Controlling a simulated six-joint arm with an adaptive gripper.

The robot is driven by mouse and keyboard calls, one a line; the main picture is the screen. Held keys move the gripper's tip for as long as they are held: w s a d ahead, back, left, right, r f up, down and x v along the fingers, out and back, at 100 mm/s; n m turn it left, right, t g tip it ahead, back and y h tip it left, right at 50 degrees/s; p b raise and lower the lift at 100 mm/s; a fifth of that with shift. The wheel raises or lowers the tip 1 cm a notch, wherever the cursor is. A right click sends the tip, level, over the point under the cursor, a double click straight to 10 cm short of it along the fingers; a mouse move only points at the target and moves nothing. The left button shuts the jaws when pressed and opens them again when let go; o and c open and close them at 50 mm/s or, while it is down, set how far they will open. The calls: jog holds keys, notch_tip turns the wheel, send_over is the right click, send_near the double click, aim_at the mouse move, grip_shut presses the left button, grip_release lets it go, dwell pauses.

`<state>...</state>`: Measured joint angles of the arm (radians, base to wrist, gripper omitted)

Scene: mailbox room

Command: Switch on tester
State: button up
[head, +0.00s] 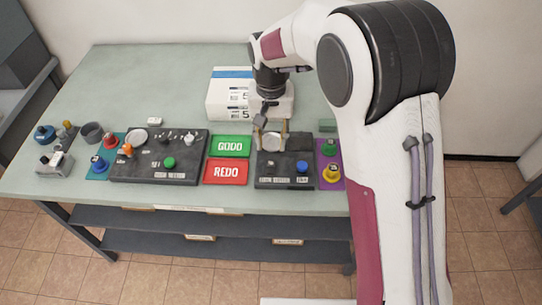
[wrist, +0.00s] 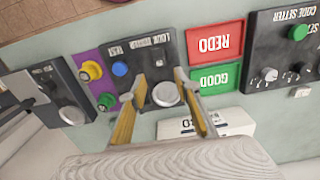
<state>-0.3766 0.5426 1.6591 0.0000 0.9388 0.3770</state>
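The tester appears to be the dark box (head: 270,182) at the right of the table, under my gripper. In the wrist view the box (wrist: 142,45) has a label ending in TEST, a blue button (wrist: 120,68), a small pale part (wrist: 158,63) and a round silver disc (wrist: 166,94). The blue button also shows in the head view (head: 302,167). My gripper (head: 271,137) points down over the box's back part. Its fingers (wrist: 162,98) are apart, one each side of the disc, with nothing visibly held. Whether they touch the box cannot be told.
Green GOOD (head: 230,146) and red REDO (head: 226,172) plates lie left of the box. A purple pad (head: 329,178) with green and yellow buttons is close on its right. A white carton (head: 226,98) stands behind. A larger dark panel (head: 140,172) is farther left.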

aim_at(271, 162)
jog(key=shift+f, duration=3.6)
jog(key=shift+c, duration=0.4)
grip_shut()
